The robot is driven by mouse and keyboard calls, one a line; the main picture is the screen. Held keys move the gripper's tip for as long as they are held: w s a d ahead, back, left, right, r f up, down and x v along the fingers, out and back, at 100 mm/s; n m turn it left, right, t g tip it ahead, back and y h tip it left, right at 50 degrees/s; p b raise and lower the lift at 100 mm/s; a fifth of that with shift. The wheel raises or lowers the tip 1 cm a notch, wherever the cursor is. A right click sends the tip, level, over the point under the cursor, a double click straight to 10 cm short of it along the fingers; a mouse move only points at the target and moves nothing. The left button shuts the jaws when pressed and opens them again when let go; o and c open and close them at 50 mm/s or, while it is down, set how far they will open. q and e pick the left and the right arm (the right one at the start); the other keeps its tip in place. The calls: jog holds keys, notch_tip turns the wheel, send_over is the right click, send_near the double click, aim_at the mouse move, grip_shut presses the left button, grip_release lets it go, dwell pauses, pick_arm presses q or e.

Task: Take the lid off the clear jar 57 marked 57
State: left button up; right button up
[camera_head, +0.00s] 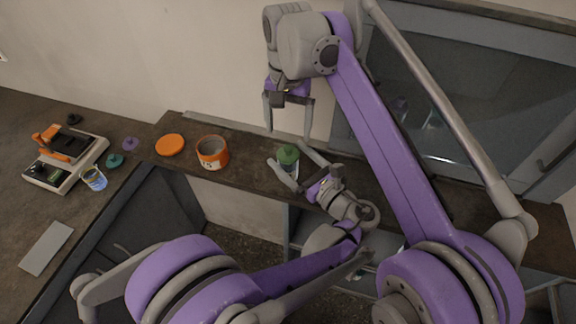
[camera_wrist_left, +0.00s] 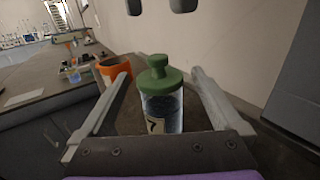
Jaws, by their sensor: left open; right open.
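The clear jar (camera_head: 291,169) stands upright on the dark counter with its green knobbed lid (camera_head: 288,154) on. In the left wrist view, the jar body (camera_wrist_left: 163,112) holds bluish contents and its pale label (camera_wrist_left: 155,127) shows a 7; the rest of the label is out of sight. My left gripper (camera_head: 286,152) is open, with one finger on each side of the jar and visible gaps between. My right gripper (camera_head: 288,134) is open and empty, pointing down above the lid. Its fingertips show at the top of the left wrist view.
An open orange jar (camera_head: 212,153) and an orange lid (camera_head: 170,145) stand left of the clear jar. Further left are a balance (camera_head: 65,160), a small glass jar (camera_head: 94,179), teal (camera_head: 115,160) and purple (camera_head: 131,143) lids, and a grey plate (camera_head: 46,248). The wall is close behind.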

pick_arm(q)
jog(key=shift+x, duration=0.8)
